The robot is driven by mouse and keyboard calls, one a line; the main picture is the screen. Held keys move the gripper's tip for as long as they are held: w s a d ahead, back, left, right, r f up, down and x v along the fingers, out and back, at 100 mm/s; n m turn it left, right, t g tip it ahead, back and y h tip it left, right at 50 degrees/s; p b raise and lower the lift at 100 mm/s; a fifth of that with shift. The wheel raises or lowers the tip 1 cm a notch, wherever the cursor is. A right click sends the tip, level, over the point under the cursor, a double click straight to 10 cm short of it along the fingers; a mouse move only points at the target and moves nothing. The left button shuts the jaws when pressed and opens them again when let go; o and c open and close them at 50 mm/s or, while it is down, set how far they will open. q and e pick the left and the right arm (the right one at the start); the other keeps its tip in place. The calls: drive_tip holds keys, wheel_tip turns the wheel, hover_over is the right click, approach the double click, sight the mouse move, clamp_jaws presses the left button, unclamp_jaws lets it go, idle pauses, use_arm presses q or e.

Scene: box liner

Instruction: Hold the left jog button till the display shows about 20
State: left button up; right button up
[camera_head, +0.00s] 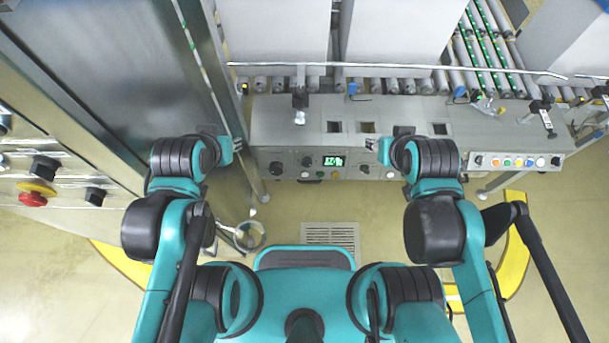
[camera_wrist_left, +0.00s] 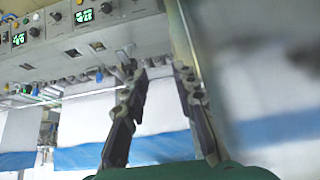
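A control panel with a small green-lit display (camera_head: 334,161) runs along the front of the machine in the head view; its digits are too small to read surely. Dark knobs (camera_head: 275,168) and small coloured buttons sit beside and below the display. I cannot tell which is the left jog button. My left gripper (camera_head: 240,144) is left of the panel, apart from it; its two fingers stand apart and empty in the left wrist view (camera_wrist_left: 158,68). That view shows two green displays (camera_wrist_left: 83,16) at upper left. My right gripper (camera_head: 376,146) is near the panel's right part, its fingers unclear.
A second button box (camera_head: 516,162) stands at the right. A roller conveyor (camera_head: 420,85) with white boxes (camera_head: 400,28) lies behind the panel. A metal cabinet with a red emergency button (camera_head: 33,199) is at left. Open floor lies before the panel.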

use_arm(q)
drive_tip(key=shift+d, duration=0.1)
drive_tip(key=shift+c, duration=0.3)
clamp_jaws()
idle(1.1)
